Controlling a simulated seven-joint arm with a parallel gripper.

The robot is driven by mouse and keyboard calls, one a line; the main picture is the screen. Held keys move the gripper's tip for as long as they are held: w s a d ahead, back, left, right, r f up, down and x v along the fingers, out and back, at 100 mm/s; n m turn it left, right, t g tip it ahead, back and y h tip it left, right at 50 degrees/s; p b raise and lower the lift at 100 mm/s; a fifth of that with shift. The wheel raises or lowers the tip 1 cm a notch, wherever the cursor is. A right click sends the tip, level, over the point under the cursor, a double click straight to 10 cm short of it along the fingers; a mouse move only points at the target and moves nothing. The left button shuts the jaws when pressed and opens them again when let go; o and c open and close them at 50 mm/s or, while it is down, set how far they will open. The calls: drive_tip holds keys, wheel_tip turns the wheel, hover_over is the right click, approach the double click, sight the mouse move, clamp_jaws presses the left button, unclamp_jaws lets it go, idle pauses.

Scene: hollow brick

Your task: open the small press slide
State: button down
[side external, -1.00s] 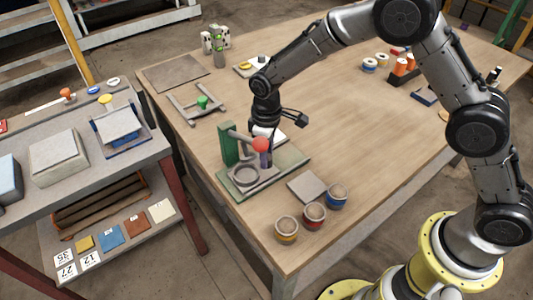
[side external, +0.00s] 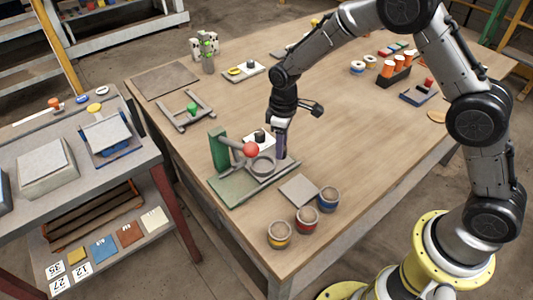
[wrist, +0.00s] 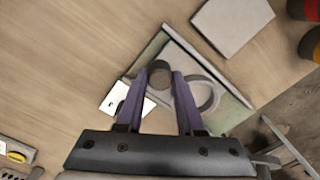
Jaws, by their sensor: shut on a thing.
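The small press stands on a green base plate (side external: 228,189) near the table's left edge, with a green post (side external: 217,150) and a red ball (side external: 251,149) on its arm. Its slide carries a grey ring (side external: 262,166), which sits toward the right end of the base, out to the right of the post. My gripper (side external: 281,155) points down at that right end. In the wrist view, its purple fingers (wrist: 164,78) are shut on a dark round knob (wrist: 160,71) beside the ring (wrist: 205,93). The knob's lower part is hidden.
A grey square plate (side external: 299,190) and three cups (side external: 306,220) stand just in front of the press. A white plate with a black knob (side external: 259,137) is close behind it. A grey frame with a green knob (side external: 191,109) lies further back.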

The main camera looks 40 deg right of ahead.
drive_tip(key=shift+d+r, duration=0.15)
drive_tip(key=shift+d, duration=0.2)
drive_tip(key=c, duration=0.8)
unclamp_jaws()
wheel_tip(320, 180, up, 14)
drive_tip(key=shift+f, duration=0.1)
